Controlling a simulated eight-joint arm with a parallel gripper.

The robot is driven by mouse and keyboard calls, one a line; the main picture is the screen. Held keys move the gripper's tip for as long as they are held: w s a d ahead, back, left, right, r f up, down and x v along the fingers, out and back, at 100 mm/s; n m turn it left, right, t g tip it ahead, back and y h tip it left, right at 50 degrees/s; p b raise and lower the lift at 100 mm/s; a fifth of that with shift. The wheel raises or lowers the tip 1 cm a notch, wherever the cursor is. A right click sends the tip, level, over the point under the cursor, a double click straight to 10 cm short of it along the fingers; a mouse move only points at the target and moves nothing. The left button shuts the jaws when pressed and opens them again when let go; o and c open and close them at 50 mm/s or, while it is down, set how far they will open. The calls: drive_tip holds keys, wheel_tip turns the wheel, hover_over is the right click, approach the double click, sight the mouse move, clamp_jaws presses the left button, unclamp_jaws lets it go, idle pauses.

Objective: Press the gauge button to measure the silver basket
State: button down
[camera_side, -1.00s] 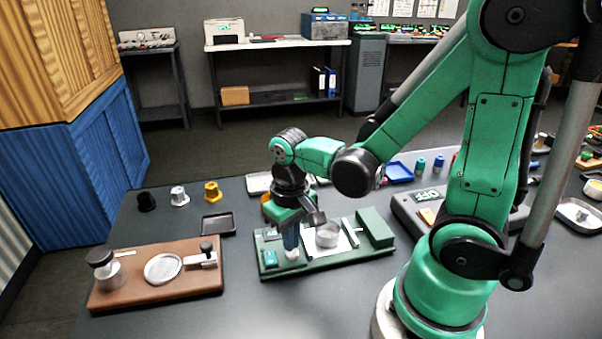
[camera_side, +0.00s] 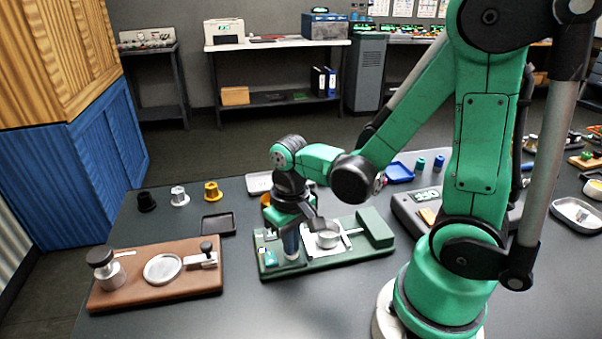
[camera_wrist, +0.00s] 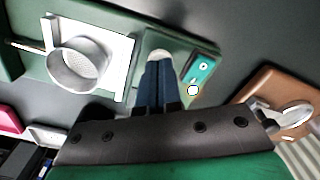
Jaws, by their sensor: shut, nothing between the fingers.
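The silver basket (camera_side: 328,239) sits on the pale plate of the green gauge board (camera_side: 352,262). In the wrist view the basket (camera_wrist: 78,66) is an open round cup at the left. My gripper (camera_side: 291,246) points down over the board's left part, left of the basket. Its blue fingers are together and empty, and they also show in the wrist view (camera_wrist: 157,72). A whitish round button (camera_wrist: 158,55) lies at the fingertips, partly hidden by them. Whether they touch it I cannot tell. A teal display panel (camera_wrist: 201,69) is beside it.
A brown board (camera_side: 160,280) with a round silver dish (camera_side: 163,268) and a tamper-like tool (camera_side: 104,268) stands at left. Black, silver and gold baskets (camera_side: 180,195) stand behind it. A dark tray (camera_side: 218,224) lies between. A grey device (camera_side: 408,207) is behind right.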

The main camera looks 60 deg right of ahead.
drive_tip(key=shift+r, duration=2.05)
